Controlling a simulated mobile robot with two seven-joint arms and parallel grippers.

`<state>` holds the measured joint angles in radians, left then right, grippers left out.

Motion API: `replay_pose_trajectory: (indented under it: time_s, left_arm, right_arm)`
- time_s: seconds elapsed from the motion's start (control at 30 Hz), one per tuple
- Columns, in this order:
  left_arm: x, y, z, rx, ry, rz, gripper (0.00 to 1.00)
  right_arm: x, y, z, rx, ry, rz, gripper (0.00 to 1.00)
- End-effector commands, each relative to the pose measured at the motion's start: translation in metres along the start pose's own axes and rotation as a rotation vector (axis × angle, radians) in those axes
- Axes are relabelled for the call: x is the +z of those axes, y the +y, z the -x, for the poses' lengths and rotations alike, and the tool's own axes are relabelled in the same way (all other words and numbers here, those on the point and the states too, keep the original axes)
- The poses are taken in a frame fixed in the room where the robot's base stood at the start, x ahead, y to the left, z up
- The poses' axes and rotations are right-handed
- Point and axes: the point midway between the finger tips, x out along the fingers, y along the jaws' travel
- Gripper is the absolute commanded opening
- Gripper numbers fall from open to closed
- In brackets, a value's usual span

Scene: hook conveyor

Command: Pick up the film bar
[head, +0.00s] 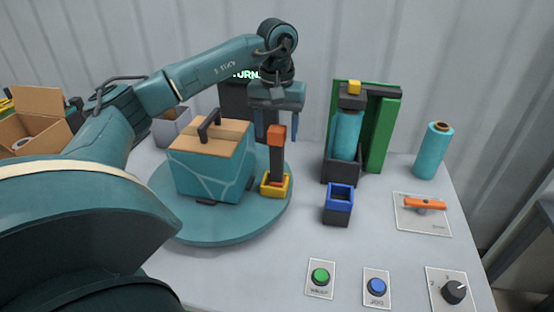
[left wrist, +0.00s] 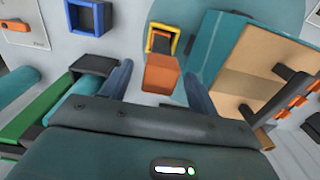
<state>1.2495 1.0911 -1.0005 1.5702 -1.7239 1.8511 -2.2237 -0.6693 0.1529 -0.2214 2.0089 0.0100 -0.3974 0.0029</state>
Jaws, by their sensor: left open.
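The bar that I take as the film bar (head: 277,160) is dark with an orange top. It stands upright in a yellow-rimmed holder (head: 275,186) at the right edge of the round teal turntable (head: 222,229). My left gripper (head: 275,132) is open, pointing down over this bar. In the left wrist view the orange top (left wrist: 162,76) shows between the spread fingers (left wrist: 158,82), and the holder (left wrist: 163,39) lies beyond it. I cannot tell whether the fingers touch the bar. My right gripper is not in view.
A teal-wrapped box (head: 212,170) with a dark handle stands on the turntable, left of the bar. An empty blue-rimmed holder (head: 339,205) stands to the right. Behind it is a green stand (head: 384,135) with a film roll. Another roll (head: 433,152) stands farther right. Buttons line the front.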

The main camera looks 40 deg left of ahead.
Motion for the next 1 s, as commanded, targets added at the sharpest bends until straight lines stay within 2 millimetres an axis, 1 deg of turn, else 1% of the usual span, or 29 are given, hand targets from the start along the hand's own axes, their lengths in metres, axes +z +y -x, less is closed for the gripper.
replay_pose_trajectory:
  time_s: [0.03, 0.1, 0.2, 0.3, 0.47, 1.0]
  left_arm:
    - [0.001, -0.001, -0.007, -0.004, -0.004, 0.001, 0.6]
    - [0.001, -0.001, -0.018, -0.003, -0.004, 0.002, 0.6]
    - [0.001, -0.001, -0.028, -0.001, -0.003, 0.001, 0.6]
    - [0.001, 0.0, -0.031, 0.001, 0.0, 0.001, 0.6]
    - [0.001, 0.0, -0.031, 0.001, 0.0, 0.001, 0.6]
    - [0.001, 0.0, -0.031, 0.001, 0.0, 0.0, 0.17]
  right_arm:
    - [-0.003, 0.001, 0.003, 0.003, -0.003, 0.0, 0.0]
    - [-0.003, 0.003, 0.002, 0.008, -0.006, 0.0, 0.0]
    - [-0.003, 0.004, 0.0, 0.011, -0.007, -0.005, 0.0]
    - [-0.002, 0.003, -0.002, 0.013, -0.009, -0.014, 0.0]
    - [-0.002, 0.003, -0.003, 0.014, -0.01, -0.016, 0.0]
    - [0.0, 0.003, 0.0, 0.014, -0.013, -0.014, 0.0]
